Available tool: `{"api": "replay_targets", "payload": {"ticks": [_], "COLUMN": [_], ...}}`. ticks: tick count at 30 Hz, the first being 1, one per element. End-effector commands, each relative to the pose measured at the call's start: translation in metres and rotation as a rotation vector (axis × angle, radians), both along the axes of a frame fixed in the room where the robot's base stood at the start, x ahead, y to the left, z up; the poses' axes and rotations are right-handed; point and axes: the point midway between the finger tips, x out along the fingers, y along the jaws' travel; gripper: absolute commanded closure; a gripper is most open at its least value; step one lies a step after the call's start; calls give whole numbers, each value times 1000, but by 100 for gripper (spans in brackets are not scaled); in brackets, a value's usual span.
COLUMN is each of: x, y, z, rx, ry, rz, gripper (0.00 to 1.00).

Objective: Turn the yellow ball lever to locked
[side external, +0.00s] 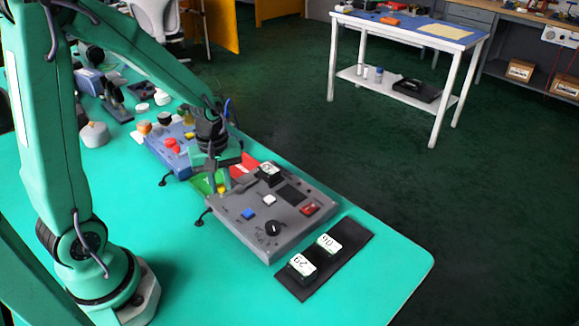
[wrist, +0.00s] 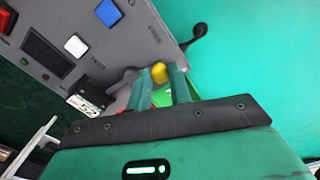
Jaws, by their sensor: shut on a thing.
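The yellow ball (wrist: 159,72) of the lever sits between the two green fingertips of my gripper (wrist: 160,76) in the wrist view. In the side view the yellow ball (side external: 222,189) shows small, just below my gripper (side external: 221,181), at the left edge of the grey panel (side external: 273,230). My gripper is shut on the ball and points down. The lever's shaft and pivot are mostly hidden by the fingers. I cannot read any lock marking.
The grey panel carries a blue button (side external: 248,213), a black knob (side external: 273,228) and a red switch (side external: 309,209). A blue box (side external: 172,160) with red parts stands behind my gripper. A black tray (side external: 345,251) holds two labelled blocks. The table's front right is clear.

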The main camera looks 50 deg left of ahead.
Motion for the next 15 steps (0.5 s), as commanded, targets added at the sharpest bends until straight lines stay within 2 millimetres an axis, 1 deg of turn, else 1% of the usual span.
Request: {"api": "replay_targets", "payload": {"ticks": [8, 15], "x": [2, 7], "y": [10, 20], "z": [1, 1], "rx": [0, 0], "ry": [0, 1], "rz": [-205, -427], "gripper": [100, 100]}}
